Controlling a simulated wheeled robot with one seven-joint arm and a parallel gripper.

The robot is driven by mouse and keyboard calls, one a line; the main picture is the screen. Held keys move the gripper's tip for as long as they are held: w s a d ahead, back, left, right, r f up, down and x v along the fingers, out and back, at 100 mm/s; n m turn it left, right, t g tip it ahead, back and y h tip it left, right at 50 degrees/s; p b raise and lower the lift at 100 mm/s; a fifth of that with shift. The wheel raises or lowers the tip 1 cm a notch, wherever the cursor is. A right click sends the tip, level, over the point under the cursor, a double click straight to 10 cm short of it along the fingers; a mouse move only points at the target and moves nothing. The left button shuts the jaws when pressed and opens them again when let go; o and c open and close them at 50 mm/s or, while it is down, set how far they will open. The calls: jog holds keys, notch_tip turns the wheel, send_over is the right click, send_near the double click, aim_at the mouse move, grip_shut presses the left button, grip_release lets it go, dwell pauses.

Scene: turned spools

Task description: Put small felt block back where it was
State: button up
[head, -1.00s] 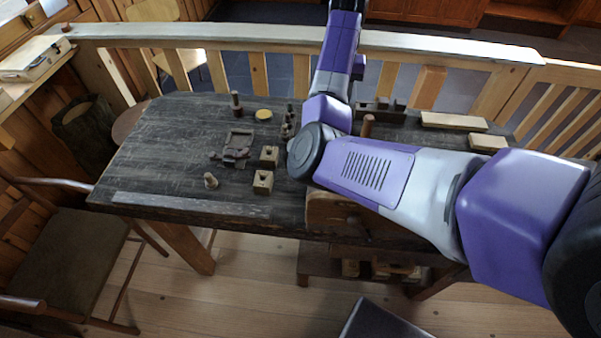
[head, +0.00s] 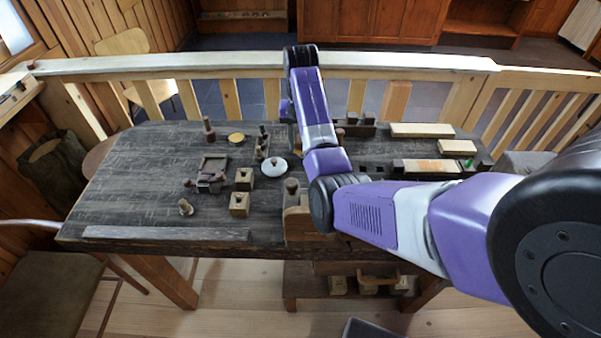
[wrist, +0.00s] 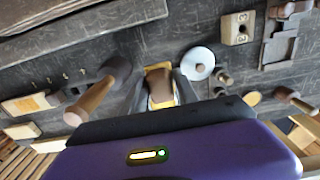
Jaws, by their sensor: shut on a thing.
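In the wrist view my gripper (wrist: 161,92) is shut on a small block (wrist: 160,86), brown on top with yellow showing at its far end. I take this for the small felt block. The fingers stand on either side of it, above the dark tabletop; whether it touches the table I cannot tell. A white disc (wrist: 198,63) lies just right of the fingers and also shows in the head view (head: 275,167). In the head view my arm hides the held block, and the fingers cannot be made out.
The dark workbench (head: 130,185) carries a wooden-handled mallet (wrist: 92,100) left of my fingers in the wrist view. Two holed wooden blocks (head: 244,178) (head: 239,203), a small vice (head: 211,176) and pale boards (head: 422,130) stand around. The bench's left part has clear room.

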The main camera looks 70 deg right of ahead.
aim_at(301, 177)
notch_tip(301, 177, down, 12)
jog(key=shift+f, duration=0.25)
dwell(0.3)
jog(key=shift+f, duration=0.15)
jog(key=o, duration=1.2)
notch_tip(301, 177, up, 12)
jog(key=shift+r+p, duration=0.2)
jog(key=shift+p, duration=0.25)
